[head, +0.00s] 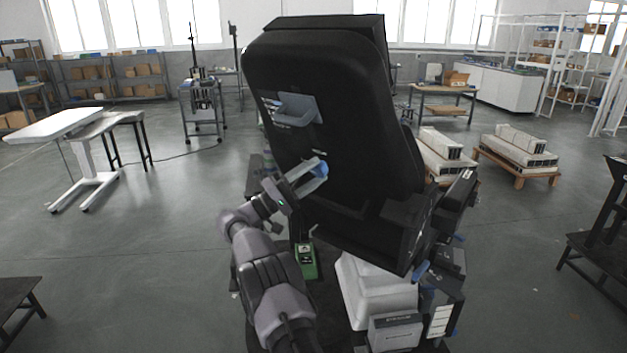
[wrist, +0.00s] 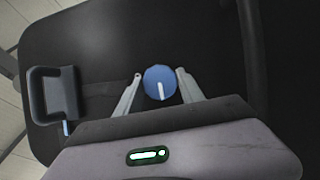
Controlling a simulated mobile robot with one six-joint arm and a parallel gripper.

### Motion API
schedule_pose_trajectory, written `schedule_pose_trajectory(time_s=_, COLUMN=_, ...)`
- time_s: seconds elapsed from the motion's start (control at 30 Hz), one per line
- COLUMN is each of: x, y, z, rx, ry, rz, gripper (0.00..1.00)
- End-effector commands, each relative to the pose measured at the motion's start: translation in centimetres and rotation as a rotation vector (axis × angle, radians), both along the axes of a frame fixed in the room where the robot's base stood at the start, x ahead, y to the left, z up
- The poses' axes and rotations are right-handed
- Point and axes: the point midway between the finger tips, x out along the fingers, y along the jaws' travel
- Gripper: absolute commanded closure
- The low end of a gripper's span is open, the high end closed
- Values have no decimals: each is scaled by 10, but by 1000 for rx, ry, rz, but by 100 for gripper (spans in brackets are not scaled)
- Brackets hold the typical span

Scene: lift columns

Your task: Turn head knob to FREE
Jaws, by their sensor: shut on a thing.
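The blue round knob (wrist: 159,80) sits on the dark back panel of a black chair-like unit (head: 325,75). A white pointer mark on the knob aims toward the bottom of the wrist view. My gripper (wrist: 159,74) has one finger on each side of the knob and is shut on it. In the head view, the blue knob (head: 321,168) shows partly between the fingers of my gripper (head: 317,172). I cannot read any FREE label beside the knob.
A grey loop handle (wrist: 52,95) stands out from the panel left of the knob; the head view shows a handle (head: 297,107) above it. A green box (head: 306,262) and a white base (head: 375,290) are below.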

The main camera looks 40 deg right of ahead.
Motion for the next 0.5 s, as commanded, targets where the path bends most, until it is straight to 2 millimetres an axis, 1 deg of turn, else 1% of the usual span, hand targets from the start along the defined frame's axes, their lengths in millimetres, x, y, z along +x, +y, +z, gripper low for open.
schedule_pose_trajectory(time_s=0.03, x=0, y=0, z=-4, rx=-3, ry=20, rz=-10, gripper=95)
schedule_pose_trajectory(time_s=0.3, x=0, y=0, z=-3, rx=-20, ry=94, rz=-49, gripper=95)
schedule_pose_trajectory(time_s=0.5, x=0, y=0, z=-2, rx=-24, ry=111, rz=-58, gripper=95)
